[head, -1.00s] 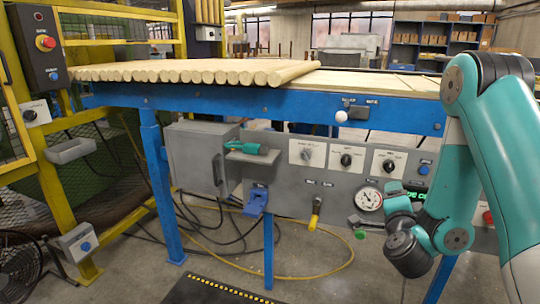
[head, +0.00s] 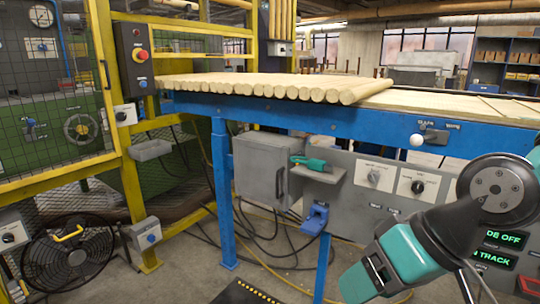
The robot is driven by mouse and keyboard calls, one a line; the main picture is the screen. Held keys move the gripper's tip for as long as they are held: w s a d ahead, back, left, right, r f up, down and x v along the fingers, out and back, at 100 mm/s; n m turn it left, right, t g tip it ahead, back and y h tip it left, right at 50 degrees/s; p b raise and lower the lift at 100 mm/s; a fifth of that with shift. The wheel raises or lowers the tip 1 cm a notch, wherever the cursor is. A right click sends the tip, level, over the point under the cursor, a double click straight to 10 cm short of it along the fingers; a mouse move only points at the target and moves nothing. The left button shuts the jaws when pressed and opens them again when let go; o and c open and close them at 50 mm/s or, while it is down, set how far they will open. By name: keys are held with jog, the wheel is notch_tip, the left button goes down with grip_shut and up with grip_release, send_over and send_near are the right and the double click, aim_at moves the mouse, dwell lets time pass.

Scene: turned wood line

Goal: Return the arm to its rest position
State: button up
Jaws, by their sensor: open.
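My arm (head: 405,255) shows at the lower right of the head view, teal with a dark round joint (head: 495,190). It is bent in front of the grey control panel, with its lower teal part pointing down and left. My gripper's fingers are not visible, and the far end of the arm runs to the bottom edge of the picture. I see nothing held. The arm hides part of the panel's right side and a green-lettered display (head: 500,240) partly shows beside it.
A blue-framed table (head: 300,115) carries a row of round wooden poles (head: 270,86). Below are a grey box (head: 262,170), a green-handled tool (head: 310,163) on a shelf and a blue holder (head: 315,218). A yellow fence (head: 120,130) and black fan (head: 68,252) stand left.

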jog(key=s+d+r+n+g+h+p, duration=0.2)
jog(key=s+r+n, duration=0.1)
jog(key=s, duration=0.4)
notch_tip(320, 180, up, 21)
jog(key=p, duration=2)
jog(key=shift+w+m, duration=0.15)
jog(key=shift+m, duration=0.15)
jog(key=shift+a+f, duration=0.1)
